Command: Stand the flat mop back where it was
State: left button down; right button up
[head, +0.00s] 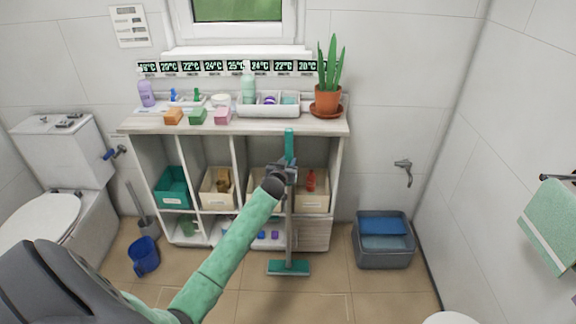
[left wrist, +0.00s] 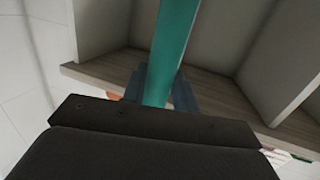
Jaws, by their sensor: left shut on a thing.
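The flat mop (head: 289,236) stands upright in front of the shelf unit, with a teal grip at the top and a flat teal head (head: 289,268) at floor level. I cannot tell whether the head touches the floor. In the left wrist view the teal handle (left wrist: 172,50) runs up between the fingers of the left gripper (left wrist: 165,88). My right gripper is not in view.
The shelf unit (head: 325,235) with bins stands right behind the mop. A plant pot (head: 327,98) and bottles stand on its top. Floor between mop and tub is clear.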

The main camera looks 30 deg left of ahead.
pick_arm(q)
jog(key=shift+f, duration=0.75)
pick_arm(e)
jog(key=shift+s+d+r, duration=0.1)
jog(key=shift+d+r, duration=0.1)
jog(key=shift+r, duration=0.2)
pick_arm(q)
jog(key=shift+f, duration=0.2)
jog(key=c, duration=1.1)
grip_release()
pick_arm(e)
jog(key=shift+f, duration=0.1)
pick_arm(q)
jog(key=shift+r, duration=0.1)
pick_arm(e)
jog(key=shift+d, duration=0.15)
